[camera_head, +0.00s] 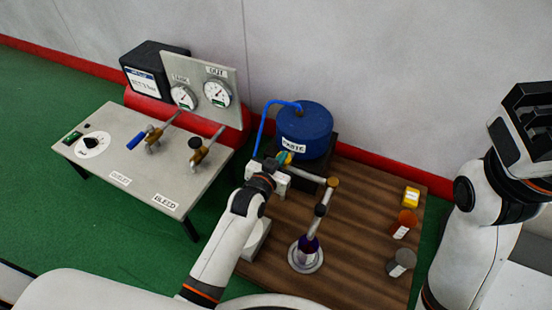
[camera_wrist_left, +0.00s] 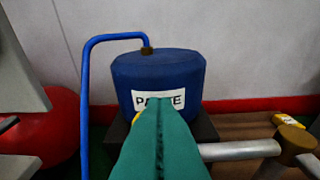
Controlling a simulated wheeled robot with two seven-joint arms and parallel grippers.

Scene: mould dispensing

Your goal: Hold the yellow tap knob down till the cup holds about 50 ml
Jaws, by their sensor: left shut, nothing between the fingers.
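The blue paste tank (camera_head: 304,128) stands at the back of the wooden table, and it fills the middle of the left wrist view (camera_wrist_left: 158,75). My left gripper (camera_head: 284,158) is shut and empty, with its teal fingers (camera_wrist_left: 160,145) pointing at the tank's front. A sliver of the yellow knob (camera_wrist_left: 134,117) shows beside the fingertips; the rest is hidden, and I cannot tell if they touch. A grey pipe (camera_head: 325,197) runs forward from the tank. A purple cup (camera_head: 308,245) stands on a round grey plate (camera_head: 307,263); its fill level is unreadable. My right gripper (camera_head: 525,125) is raised at the far right.
Yellow (camera_head: 411,197), orange (camera_head: 403,222) and grey (camera_head: 401,262) small containers stand along the table's right side. A panel bench (camera_head: 125,165) with valves and gauges is on the left. A blue hose (camera_wrist_left: 85,95) loops beside the tank.

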